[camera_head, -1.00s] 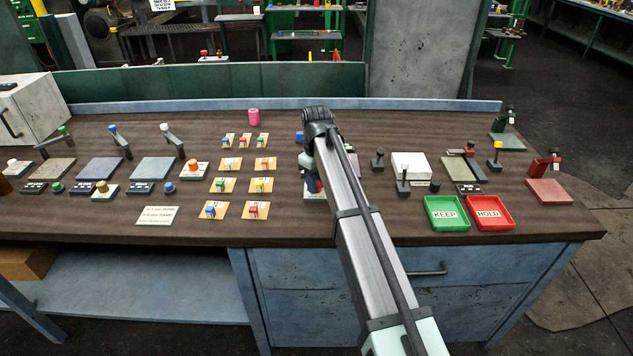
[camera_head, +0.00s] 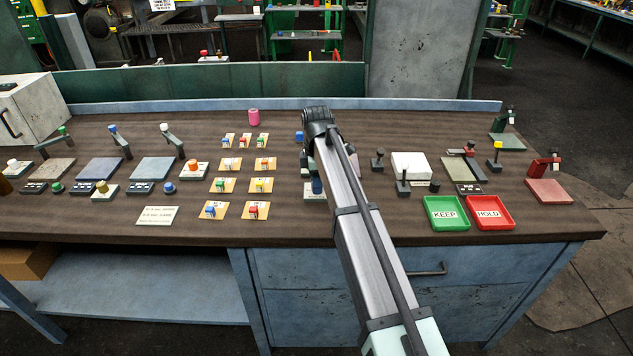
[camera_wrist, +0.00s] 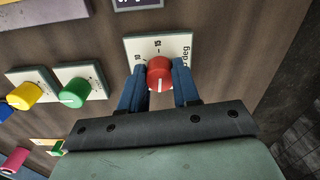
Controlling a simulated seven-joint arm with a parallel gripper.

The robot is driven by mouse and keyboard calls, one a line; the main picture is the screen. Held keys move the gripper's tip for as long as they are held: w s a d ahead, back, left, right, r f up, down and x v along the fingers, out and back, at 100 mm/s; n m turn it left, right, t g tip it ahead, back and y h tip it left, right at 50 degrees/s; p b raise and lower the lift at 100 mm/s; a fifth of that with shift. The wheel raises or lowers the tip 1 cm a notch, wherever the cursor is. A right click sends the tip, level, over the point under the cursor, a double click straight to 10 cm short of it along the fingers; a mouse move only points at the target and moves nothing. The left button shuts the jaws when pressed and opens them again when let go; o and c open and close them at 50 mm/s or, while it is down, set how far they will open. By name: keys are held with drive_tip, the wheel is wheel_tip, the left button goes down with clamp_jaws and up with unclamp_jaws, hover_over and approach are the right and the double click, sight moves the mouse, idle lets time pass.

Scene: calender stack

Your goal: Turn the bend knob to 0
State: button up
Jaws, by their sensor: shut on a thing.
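In the wrist view a red knob (camera_wrist: 159,73) sits on a white scale plate (camera_wrist: 133,47) marked with "15", "10" and "deg". A white pointer line on the knob faces the gripper side of the picture. My gripper (camera_wrist: 160,84) has its two blue fingers on either side of the red knob, shut on it. In the head view my gripper's fingers and the knob are mostly hidden behind my arm; a white plate edge (camera_head: 312,193) shows just left of it. The rest of the scale is hidden under the knob and fingers.
In the wrist view a yellow knob (camera_wrist: 26,96) and a green knob (camera_wrist: 74,93) stand on plates to the left. In the head view a green KEEP tray (camera_head: 446,228) and a red HOLD tray (camera_head: 490,226) lie right of my arm.

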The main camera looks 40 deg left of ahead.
drive_tip(key=shift+n, duration=0.6)
drive_tip(key=o, duration=1.1)
drive_tip(key=shift+c, duration=0.2)
drive_tip(key=shift+r, duration=0.1)
wheel_tip(320, 180, up, 14)
drive_tip(key=shift+f, duration=0.2)
